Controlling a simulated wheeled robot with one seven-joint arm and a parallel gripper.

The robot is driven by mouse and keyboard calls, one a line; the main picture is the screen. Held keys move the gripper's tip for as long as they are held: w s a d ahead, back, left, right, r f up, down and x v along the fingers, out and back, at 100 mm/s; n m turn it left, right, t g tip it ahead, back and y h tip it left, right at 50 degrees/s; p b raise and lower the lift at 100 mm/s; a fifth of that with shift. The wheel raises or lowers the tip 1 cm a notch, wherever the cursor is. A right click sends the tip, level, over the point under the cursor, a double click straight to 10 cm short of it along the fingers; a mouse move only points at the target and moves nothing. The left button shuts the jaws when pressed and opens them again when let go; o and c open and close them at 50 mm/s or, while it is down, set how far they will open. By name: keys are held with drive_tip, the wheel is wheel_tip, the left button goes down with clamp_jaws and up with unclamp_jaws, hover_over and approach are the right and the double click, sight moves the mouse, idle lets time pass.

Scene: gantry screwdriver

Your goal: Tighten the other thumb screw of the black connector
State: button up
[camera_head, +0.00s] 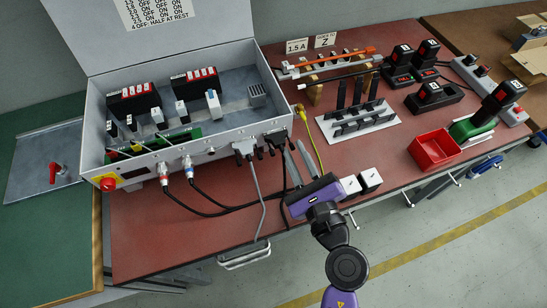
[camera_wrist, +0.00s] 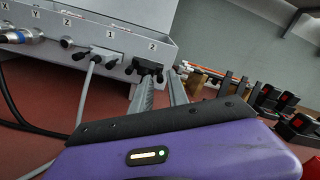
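The black connector (camera_head: 275,138) is plugged into the front panel of the grey control box, at the port marked 2. In the wrist view the black connector (camera_wrist: 147,67) shows a dark thumb screw on each side; the left one (camera_wrist: 130,69) is clear. The right thumb screw (camera_wrist: 160,76) appears near the gap between my fingertips. My gripper (camera_head: 294,143) reaches toward the panel from the front right. Its two grey fingers are apart with nothing visibly between them; the fingertips (camera_wrist: 160,78) are close to the connector's right side. Whether they touch the screw cannot be told.
A grey connector (camera_head: 244,149) with its cable sits at port 1, left of the black one. Round cable plugs (camera_head: 187,163) are further left. A yellow cable (camera_head: 309,132) and a black rack (camera_head: 357,118) lie to the right. A red bin (camera_head: 434,149) stands further right.

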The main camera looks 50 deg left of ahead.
clamp_jaws()
